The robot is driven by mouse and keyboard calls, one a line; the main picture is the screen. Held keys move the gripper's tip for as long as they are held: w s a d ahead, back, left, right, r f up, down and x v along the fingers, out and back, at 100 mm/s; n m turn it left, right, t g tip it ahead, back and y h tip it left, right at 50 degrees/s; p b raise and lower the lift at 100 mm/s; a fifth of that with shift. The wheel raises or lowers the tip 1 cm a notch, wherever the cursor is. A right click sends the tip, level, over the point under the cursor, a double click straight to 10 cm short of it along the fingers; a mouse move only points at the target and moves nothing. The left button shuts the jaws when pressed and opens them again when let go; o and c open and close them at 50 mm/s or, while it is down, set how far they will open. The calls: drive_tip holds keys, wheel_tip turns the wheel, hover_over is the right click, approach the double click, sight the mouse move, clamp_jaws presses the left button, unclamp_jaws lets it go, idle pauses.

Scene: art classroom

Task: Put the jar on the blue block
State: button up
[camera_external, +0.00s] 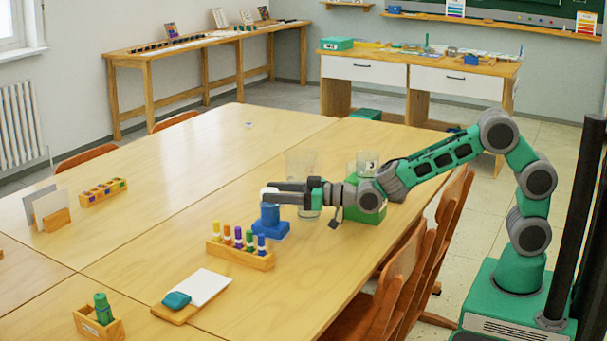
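A blue jar (269,214) with a pale lid stands upright on the low blue block (272,233) on the near table. My gripper (268,195) reaches in from the right, its fingers level and at the height of the jar's top. The fingers lie beside the lid. I cannot tell whether they press on the jar or stand slightly apart from it. They hide part of the jar's top.
A wooden rack of colored bottles (240,254) stands just in front of the blue block. A clear glass vessel (300,162) stands behind my gripper. A green block (368,207) is to the right under my arm. Chairs (395,275) line the right edge.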

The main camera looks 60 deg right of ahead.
drive_tip(key=shift+o, duration=0.9)
drive_tip(key=shift+r+p, duration=0.35)
drive_tip(key=v, duration=1.2)
drive_tip(key=shift+f, duration=0.25)
drive_tip(key=shift+r+p, duration=0.15)
drive_tip(key=shift+p, duration=0.25)
